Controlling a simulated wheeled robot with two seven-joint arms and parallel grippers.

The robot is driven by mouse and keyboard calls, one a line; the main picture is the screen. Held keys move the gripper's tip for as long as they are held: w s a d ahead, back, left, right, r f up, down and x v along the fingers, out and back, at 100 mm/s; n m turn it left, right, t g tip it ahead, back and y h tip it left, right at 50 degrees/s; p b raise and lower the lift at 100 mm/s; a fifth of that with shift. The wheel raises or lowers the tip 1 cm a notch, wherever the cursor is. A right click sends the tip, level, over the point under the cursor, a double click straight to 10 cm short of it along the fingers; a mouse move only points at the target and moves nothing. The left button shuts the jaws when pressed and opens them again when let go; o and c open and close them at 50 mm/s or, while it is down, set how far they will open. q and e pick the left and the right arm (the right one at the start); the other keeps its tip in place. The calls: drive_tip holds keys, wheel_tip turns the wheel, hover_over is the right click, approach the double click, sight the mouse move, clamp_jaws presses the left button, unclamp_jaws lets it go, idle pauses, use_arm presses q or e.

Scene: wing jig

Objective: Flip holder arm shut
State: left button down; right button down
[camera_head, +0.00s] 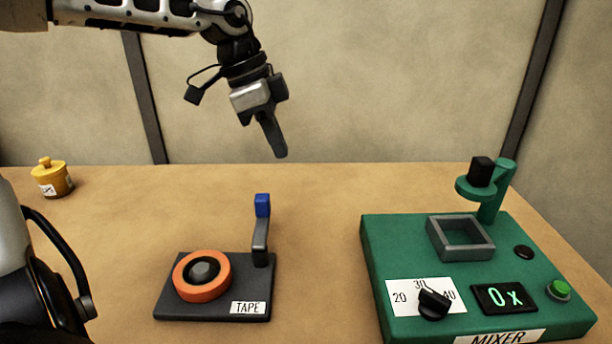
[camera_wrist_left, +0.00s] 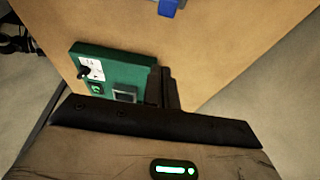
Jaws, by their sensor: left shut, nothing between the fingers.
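The holder arm (camera_head: 261,240) is a short dark grey post with a blue tip (camera_head: 262,206). It stands upright at the right back of a dark base (camera_head: 215,312) labelled TAPE. An orange tape roll (camera_head: 186,288) with a black hub lies on that base, left of the arm; the arm is not over it. My left gripper (camera_head: 280,154) is shut and empty, pointing down, above and behind the holder arm and apart from it. In the left wrist view my fingers (camera_wrist_left: 165,90) show, and the blue tip (camera_wrist_left: 168,8) is at the top edge. My right gripper is not in view.
A green mixer (camera_head: 380,250) with a square frame, dial, display and raised post stands to the right. A yellow lidded jar (camera_head: 54,178) stands at the far left. The table between the tape base and mixer is clear. A wall is behind.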

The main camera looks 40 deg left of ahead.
use_arm(q)
drive_tip(key=p, duration=0.2)
hover_over(261, 217)
drive_tip(key=w+d, duration=0.2)
drive_tip(key=w, duration=0.1)
wheel_tip(261, 217, down, 9)
drive_tip(key=shift+s+a+f, duration=0.1)
drive_tip(key=shift+s+a, duration=0.15)
drive_tip(key=shift+a, duration=0.3)
